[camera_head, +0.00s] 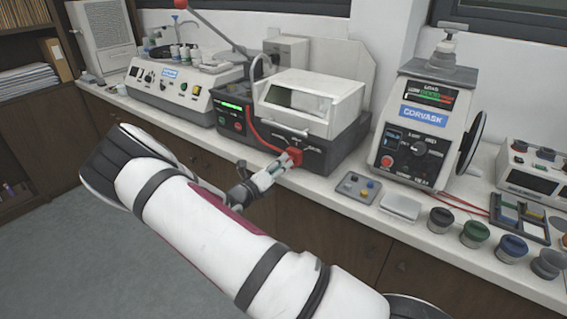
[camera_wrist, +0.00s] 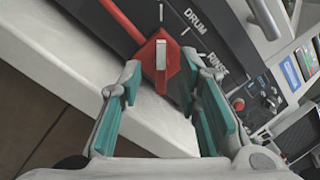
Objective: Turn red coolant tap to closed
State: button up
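The red coolant tap (camera_head: 294,156) is on the front panel of the black-and-white machine in the head view. In the wrist view the red tap (camera_wrist: 161,62) has a white stripe on its handle, which lies upright in the picture, roughly in line with a white panel tick above it. My gripper (camera_head: 279,169) is at the tap in the head view. In the wrist view my gripper (camera_wrist: 163,72) is open, with one teal-padded finger on each side of the handle. Some gap shows beside the handle; I cannot tell whether either fingertip touches the tap's body.
The panel label DRUM (camera_wrist: 195,21) and a partly hidden RINSE label lie right of the tap. A red hose (camera_head: 257,137) runs to it. A mounting press (camera_head: 420,125) stands to the right. A small grey button tray (camera_head: 358,187) lies on the white counter (camera_head: 320,184).

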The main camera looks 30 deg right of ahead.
jog(key=v, duration=0.9)
jog(key=shift+s+a, duration=0.15)
jog(key=shift+a, duration=0.15)
jog(key=shift+r, duration=0.1)
jog(key=s+r+m+g+y, duration=0.8)
jog(key=s+r+m, duration=0.4)
jog(key=s+m, duration=0.45)
jog(key=s+a+r+m+t+y, duration=0.3)
jog(key=s+a+r+m, duration=0.3)
jog(key=s, duration=0.3)
jog(key=s+a+r+m+t+y+p, duration=0.1)
jog(key=s+a+r+m+t+y, duration=0.2)
jog(key=s+a+r+m+y, duration=0.3)
jog(key=s+a+m, duration=0.1)
jog(key=s+m, duration=0.1)
jog(key=shift+s, duration=0.4)
jog(key=shift+d+r+m, duration=0.1)
jog(key=shift+r+m, duration=0.05)
jog(key=shift+m, duration=0.1)
